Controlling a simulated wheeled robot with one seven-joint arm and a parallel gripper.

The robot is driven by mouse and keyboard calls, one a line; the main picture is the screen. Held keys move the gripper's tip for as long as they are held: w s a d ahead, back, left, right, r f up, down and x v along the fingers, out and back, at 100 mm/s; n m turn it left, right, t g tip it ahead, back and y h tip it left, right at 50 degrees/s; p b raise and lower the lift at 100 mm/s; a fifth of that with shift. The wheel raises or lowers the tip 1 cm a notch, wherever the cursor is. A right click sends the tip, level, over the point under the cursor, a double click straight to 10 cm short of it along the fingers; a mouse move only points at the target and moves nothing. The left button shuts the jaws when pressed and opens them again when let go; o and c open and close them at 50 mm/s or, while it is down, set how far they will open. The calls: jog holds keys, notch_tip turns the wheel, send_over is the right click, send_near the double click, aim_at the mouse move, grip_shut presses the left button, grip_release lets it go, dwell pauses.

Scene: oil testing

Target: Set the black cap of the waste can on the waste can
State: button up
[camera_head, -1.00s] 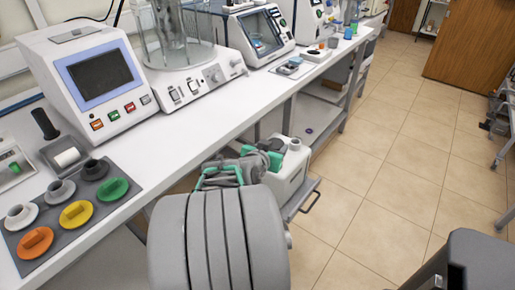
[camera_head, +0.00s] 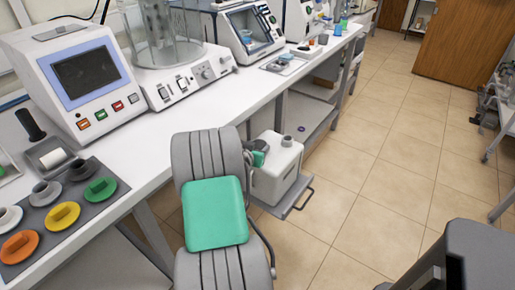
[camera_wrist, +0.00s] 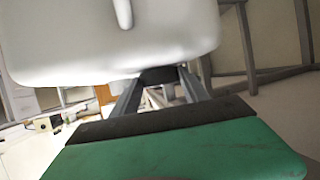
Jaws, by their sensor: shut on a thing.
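The white waste can (camera_head: 277,172) stands on a low pull-out tray below the bench, with its round neck (camera_head: 287,141) uncovered on top. In the wrist view the can's white body (camera_wrist: 110,40) fills the upper part, close to the fingers. My gripper (camera_wrist: 158,88) is shut on a dark round piece, the black cap (camera_wrist: 158,75), held between the fingertips. The cap appears against the lower edge of the white body; I cannot tell whether they touch.
The white bench (camera_head: 165,135) runs along the left, bearing a screen instrument (camera_head: 85,75) and a grey mat (camera_head: 110,196) with coloured caps. A lower shelf (camera_head: 309,117) holds a small purple ring. The tiled floor (camera_head: 385,190) right of the can is clear.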

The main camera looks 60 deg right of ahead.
jog(key=shift+f, duration=0.1)
jog(key=shift+f, duration=0.15)
jog(key=o, duration=1.3)
jog(key=shift+o, duration=0.2)
jog(key=shift+r, duration=0.35)
jog(key=v, duration=1.2)
jog(key=shift+p, duration=0.4)
jog(key=shift+s, duration=0.1)
